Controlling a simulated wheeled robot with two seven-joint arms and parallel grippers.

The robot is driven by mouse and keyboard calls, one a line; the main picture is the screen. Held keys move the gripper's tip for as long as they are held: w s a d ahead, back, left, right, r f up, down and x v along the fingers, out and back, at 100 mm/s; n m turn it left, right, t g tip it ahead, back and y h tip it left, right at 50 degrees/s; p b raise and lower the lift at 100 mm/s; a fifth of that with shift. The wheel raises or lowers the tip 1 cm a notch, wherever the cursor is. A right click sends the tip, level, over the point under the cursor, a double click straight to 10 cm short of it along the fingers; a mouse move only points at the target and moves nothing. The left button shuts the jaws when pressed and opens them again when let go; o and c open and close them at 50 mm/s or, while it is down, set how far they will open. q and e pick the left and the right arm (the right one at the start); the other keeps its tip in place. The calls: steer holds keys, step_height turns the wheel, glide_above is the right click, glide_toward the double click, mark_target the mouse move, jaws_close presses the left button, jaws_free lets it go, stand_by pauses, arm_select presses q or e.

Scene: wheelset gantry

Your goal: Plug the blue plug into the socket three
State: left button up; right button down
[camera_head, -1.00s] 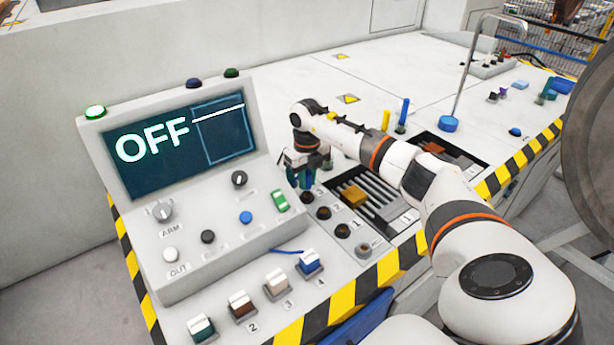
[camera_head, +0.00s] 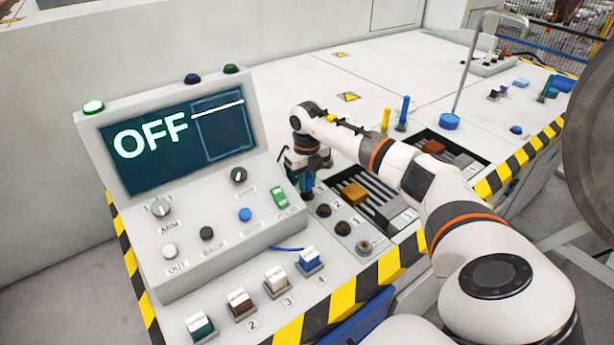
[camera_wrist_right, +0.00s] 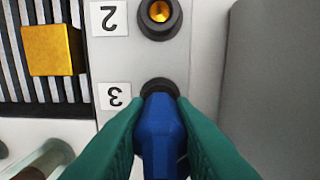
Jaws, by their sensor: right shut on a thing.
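My right gripper (camera_head: 306,188) points down beside the console, over the row of round sockets. In the right wrist view its green fingers (camera_wrist_right: 160,140) are shut on the blue plug (camera_wrist_right: 160,135). The front end of the plug overlaps the dark ring of socket three (camera_wrist_right: 158,87), beside the "3" label. I cannot tell whether the plug is inside the socket or just above it. Socket two (camera_wrist_right: 160,16) is empty; it also shows in the head view (camera_head: 323,210). In the head view the gripper hides socket three. My left gripper is not in view.
The console (camera_head: 185,150) with its "OFF" screen stands close left of the gripper. A slotted bay with an orange block (camera_head: 353,193) lies to the right. Several rocker switches (camera_head: 275,280) line the front edge. The white top behind is mostly clear.

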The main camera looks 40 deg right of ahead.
steer(key=shift+f, duration=0.5)
steer(key=c, duration=1.1)
jaws_free()
steer(key=shift+r, duration=0.1)
steer(key=shift+c, duration=0.2)
step_height(320, 180, up, 12)
steer(key=shift+b, duration=0.4)
